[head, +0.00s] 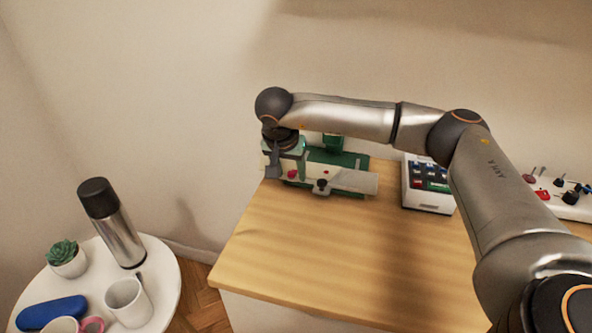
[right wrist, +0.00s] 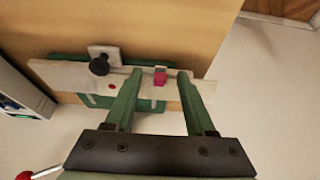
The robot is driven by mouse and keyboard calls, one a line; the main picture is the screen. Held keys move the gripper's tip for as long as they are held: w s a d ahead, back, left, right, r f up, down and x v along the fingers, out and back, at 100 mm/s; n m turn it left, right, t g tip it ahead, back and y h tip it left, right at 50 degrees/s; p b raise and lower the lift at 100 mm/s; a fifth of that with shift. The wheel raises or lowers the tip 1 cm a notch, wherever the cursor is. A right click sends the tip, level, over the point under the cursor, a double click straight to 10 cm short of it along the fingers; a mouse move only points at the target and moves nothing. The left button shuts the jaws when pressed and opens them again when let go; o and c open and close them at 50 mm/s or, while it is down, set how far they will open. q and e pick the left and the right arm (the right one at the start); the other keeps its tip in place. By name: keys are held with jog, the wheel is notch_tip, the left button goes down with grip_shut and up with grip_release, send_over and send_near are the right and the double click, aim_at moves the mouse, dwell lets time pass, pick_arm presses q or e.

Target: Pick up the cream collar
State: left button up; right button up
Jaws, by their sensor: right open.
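I cannot clearly make out a cream collar in either view. A green and cream machine (head: 325,160) stands at the back left of the wooden table. A long pale plate with a dark knob runs along its front, and it also shows in the right wrist view (right wrist: 70,75). My right gripper (head: 273,168) is at the machine's left end. In the right wrist view its two fingers (right wrist: 159,74) are apart, over the pale plate, with a small pink part (right wrist: 160,77) between the tips. Whether they touch the machine I cannot tell. My left gripper is out of view.
A white keypad device (head: 428,187) and a white tray of small tools (head: 560,203) stand right of the machine on the wooden table (head: 310,250). The table's front is clear. A round white side table (head: 165,285) at left holds a flask (head: 112,222), plant and mugs.

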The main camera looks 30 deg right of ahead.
jog(key=shift+f, duration=0.2)
grip_shut()
dwell(0.3)
